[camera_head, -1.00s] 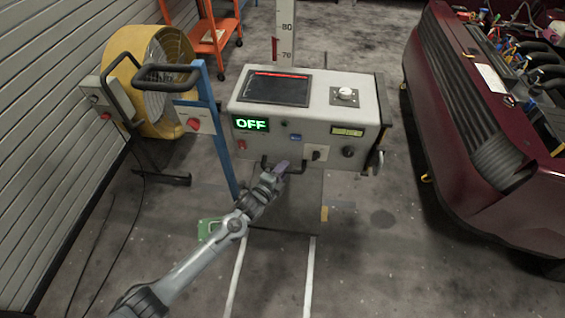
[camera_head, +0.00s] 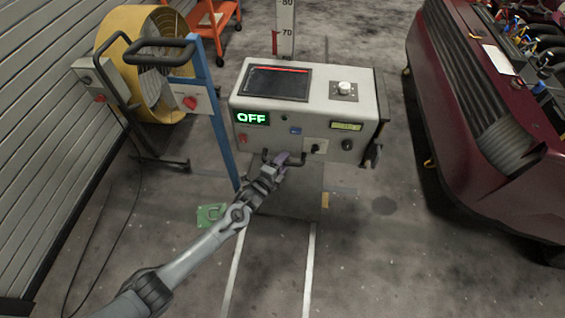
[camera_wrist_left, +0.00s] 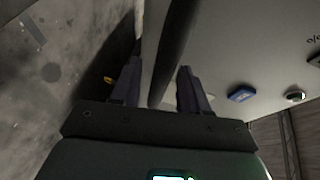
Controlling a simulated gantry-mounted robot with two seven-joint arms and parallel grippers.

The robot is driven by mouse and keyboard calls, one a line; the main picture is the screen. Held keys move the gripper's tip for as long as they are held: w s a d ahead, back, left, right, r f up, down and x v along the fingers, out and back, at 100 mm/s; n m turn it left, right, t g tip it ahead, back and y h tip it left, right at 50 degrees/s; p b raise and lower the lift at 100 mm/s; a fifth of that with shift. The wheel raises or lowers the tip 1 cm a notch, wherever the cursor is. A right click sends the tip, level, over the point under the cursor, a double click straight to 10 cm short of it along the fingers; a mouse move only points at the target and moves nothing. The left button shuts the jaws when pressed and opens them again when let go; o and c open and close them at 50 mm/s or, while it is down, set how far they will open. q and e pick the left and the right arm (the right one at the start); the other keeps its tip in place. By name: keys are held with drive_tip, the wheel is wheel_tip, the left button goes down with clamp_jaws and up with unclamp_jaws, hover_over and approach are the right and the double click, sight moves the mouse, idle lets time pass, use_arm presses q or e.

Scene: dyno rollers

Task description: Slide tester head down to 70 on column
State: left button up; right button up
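The tester head (camera_head: 310,95) is a grey box with a dark screen, a knob and a green "OFF" display. It sits on the upright column (camera_head: 285,15), whose scale shows 80 and 70. A red pointer (camera_head: 275,42) stands beside the scale, its top about level with the 70. My left gripper (camera_head: 281,162) is at the black handle (camera_head: 299,160) on the head's lower front. In the left wrist view, the dark handle bar (camera_wrist_left: 172,50) runs between the two separated fingers (camera_wrist_left: 160,85), with gaps visible. My right gripper is not in view.
A blue post (camera_head: 222,135) with a grey switch box (camera_head: 188,98) stands left of the head, before a yellow fan (camera_head: 115,35). A dark red car body (camera_head: 470,130) fills the right. The floor in front is mostly clear.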

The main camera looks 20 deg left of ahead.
use_arm(q)
drive_tip(key=p+v, duration=0.4)
drive_tip(key=v, duration=0.7)
drive_tip(key=shift+p, duration=0.4)
drive_tip(key=shift+w, duration=0.1)
